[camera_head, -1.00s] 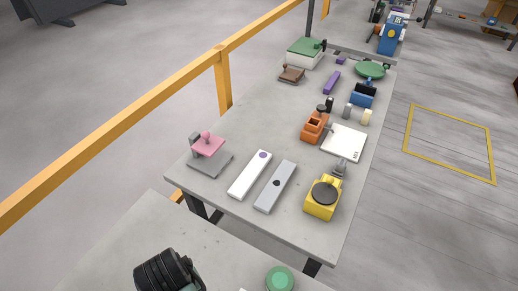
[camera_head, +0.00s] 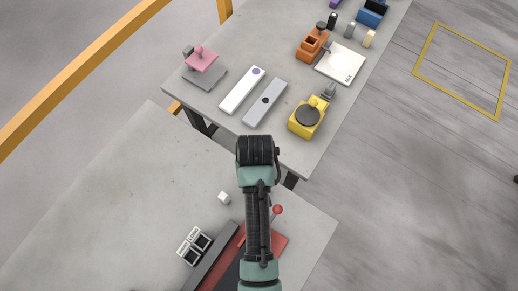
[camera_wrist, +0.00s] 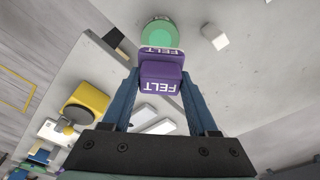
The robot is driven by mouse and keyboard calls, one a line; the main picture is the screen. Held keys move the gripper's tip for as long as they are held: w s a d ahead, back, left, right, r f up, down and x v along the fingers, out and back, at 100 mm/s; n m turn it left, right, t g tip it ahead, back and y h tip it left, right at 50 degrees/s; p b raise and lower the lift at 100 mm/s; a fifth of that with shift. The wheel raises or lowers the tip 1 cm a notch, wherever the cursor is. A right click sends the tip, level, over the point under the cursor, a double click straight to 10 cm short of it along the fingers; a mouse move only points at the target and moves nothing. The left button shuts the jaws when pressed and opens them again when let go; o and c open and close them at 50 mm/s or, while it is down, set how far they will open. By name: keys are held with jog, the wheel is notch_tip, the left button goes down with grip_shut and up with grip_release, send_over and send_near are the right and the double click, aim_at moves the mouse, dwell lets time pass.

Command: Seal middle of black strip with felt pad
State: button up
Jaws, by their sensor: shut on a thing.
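In the wrist view a purple block labelled FELT (camera_wrist: 161,78) sits between the two blue fingers of my gripper (camera_wrist: 160,86), which is shut on it. A second FELT label (camera_wrist: 160,49) shows just beyond the block, below a green round piece (camera_wrist: 160,33); I cannot tell if they touch. In the head view my arm hides the gripper and the felt. A dark strip (camera_head: 232,272) lies between a long grey bar (camera_head: 210,258) and a red part (camera_head: 277,243) on the near slab. My arm partly covers it, and I cannot tell if it is the black strip.
A red ball knob (camera_head: 278,209), a small white cube (camera_head: 224,197) and two black-and-white blocks (camera_head: 193,246) are on the near slab. The farther table (camera_head: 215,110) holds white and grey bars, a yellow device (camera_head: 306,118) and a pink-topped stand (camera_head: 201,60). The near slab's left is clear.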

jog(key=shift+s+d+r+p, duration=0.1)
jog(key=shift+s+r+p, duration=0.35)
jog(key=shift+p, duration=0.45)
jog(key=shift+f+n, duration=0.15)
jog(key=shift+n, duration=0.15)
notch_tip(320, 180, down, 6)
jog(key=b, duration=0.6)
jog(key=shift+f, duration=0.55)
dwell(1.4)
notch_tip(320, 180, up, 7)
jog(key=p, duration=0.7)
jog(key=shift+r, duration=0.1)
dwell(0.8)
